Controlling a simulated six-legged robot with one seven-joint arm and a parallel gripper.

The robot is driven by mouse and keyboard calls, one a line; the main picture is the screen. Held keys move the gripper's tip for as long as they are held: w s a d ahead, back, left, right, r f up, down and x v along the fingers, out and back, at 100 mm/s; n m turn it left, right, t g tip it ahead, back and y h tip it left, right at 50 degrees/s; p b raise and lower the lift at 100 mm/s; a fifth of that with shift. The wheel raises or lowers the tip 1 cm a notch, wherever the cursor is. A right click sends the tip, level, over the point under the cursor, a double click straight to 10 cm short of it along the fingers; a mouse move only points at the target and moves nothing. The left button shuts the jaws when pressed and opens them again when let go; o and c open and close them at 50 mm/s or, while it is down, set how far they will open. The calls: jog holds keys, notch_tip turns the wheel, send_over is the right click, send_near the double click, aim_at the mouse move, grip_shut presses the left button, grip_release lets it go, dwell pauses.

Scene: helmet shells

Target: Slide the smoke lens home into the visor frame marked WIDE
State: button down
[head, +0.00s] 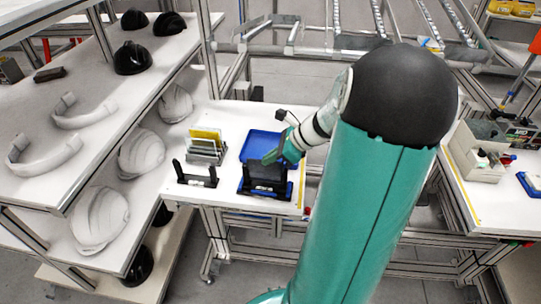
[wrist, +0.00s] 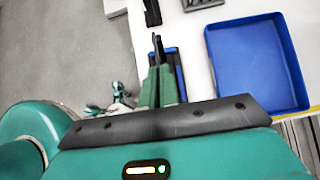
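The smoke lens (head: 266,171) is a dark panel standing between the upright posts of a black visor frame (head: 264,190). That frame sits on a blue base near the table's front edge. My gripper (head: 272,158) is at the lens's upper edge. In the wrist view my gripper (wrist: 160,88) has its fingers close together around the dark lens (wrist: 157,48), seen edge-on. Whether the lens is fully seated is hidden. A second black visor frame (head: 196,178) stands empty to the left. No WIDE marking is readable on either frame.
A rack with yellow and clear lenses (head: 206,147) stands behind the left frame. An empty blue tray (head: 254,139) lies behind the frame at my gripper; it also shows in the wrist view (wrist: 250,65). Shelves of helmet shells (head: 100,218) flank the table's left.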

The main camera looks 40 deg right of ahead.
jog(key=shift+f, duration=0.75)
jog(key=c, duration=1.6)
grip_release()
jog(key=v, duration=1.3)
jog(key=shift+s+d+r, duration=0.15)
jog(key=shift+r, duration=0.1)
